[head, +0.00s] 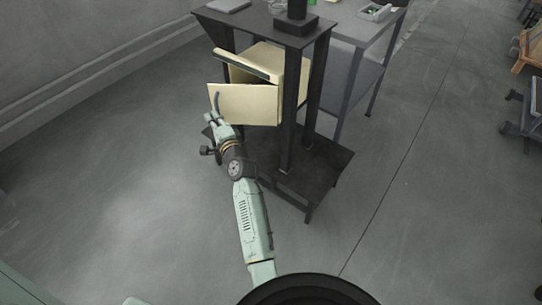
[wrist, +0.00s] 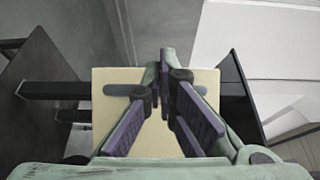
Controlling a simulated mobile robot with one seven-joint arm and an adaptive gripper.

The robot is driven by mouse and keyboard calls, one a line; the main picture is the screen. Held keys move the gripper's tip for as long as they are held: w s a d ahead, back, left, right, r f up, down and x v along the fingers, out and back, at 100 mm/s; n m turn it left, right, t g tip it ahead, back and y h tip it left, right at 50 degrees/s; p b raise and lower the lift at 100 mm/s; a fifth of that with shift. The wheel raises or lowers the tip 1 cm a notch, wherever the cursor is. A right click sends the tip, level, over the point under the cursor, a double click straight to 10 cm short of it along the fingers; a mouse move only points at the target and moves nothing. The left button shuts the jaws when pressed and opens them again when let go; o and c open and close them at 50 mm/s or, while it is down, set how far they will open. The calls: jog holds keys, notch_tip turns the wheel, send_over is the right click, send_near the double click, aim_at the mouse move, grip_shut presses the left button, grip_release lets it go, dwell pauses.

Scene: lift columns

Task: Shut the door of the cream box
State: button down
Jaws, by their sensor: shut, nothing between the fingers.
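The cream box (head: 291,75) sits in the dark stand, below its top plate. Its cream door (head: 250,104) stands ajar in the head view, with a gap between it and the box front. A grey-blue bar handle (head: 217,101) is near the door's left edge. My gripper (head: 213,117) is at the lower left part of the door, close to the handle. In the wrist view the cream door (wrist: 105,120) fills the middle behind my gripper (wrist: 165,60), and the handle (wrist: 120,90) runs across behind the fingers. The fingers are shut and empty. Whether they touch the door cannot be told.
The dark stand's post (head: 291,110) rises right of the door, and its lower shelf (head: 318,170) juts out below. A grey table (head: 355,70) stands behind at the right. The floor (head: 120,150) left of the door is clear.

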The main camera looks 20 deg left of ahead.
jog(key=w+a+t+b, duration=0.1)
jog(key=w+a, duration=0.1)
jog(key=w, duration=0.4)
jog(key=w+a+m+h+b, duration=0.1)
jog(key=w+a, duration=0.1)
jog(key=w, duration=0.5)
jog(key=shift+a+m+t+h+b, duration=0.3)
jog(key=shift+a+t+b, duration=0.05)
jog(key=shift+t, duration=0.05)
jog(key=shift+w, duration=0.15)
